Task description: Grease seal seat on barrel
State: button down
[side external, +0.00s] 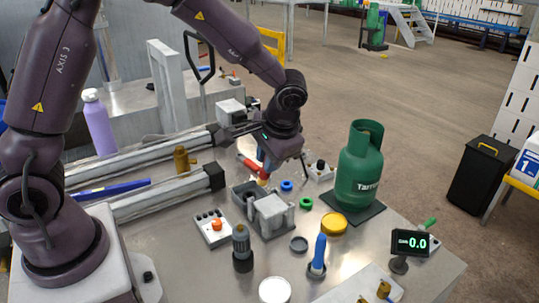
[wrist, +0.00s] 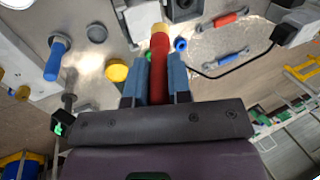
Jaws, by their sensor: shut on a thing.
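My gripper (wrist: 159,80) is shut on a red stick-like tool (wrist: 158,52) with a yellow end, held between its blue fingers. In the side view my gripper (side external: 262,167) is above a grey block fixture (side external: 272,215), with the red tool (side external: 264,181) pointing down beside the fixture's back. Whether the tool touches anything there is hidden. No part is clearly recognisable as the barrel, and its seal seat cannot be made out. Blue (side external: 286,186) and green (side external: 306,203) rings lie on the table right of the fixture.
A green gas bottle (side external: 358,175) stands on a dark plate at right. A yellow lid (side external: 334,223), a blue-handled tool (side external: 319,252), a dark bottle (side external: 242,249) and a display (side external: 410,243) stand nearer the front. Two rails (side external: 165,195) run along the left.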

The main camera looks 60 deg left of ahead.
jog(key=shift+f, duration=3.1)
jog(key=shift+w+f, duration=0.5)
jog(key=shift+w, duration=1.6)
jog(key=shift+s, duration=1.95)
jog(key=shift+s+r, duration=0.15)
jog(key=shift+r, duration=3.9)
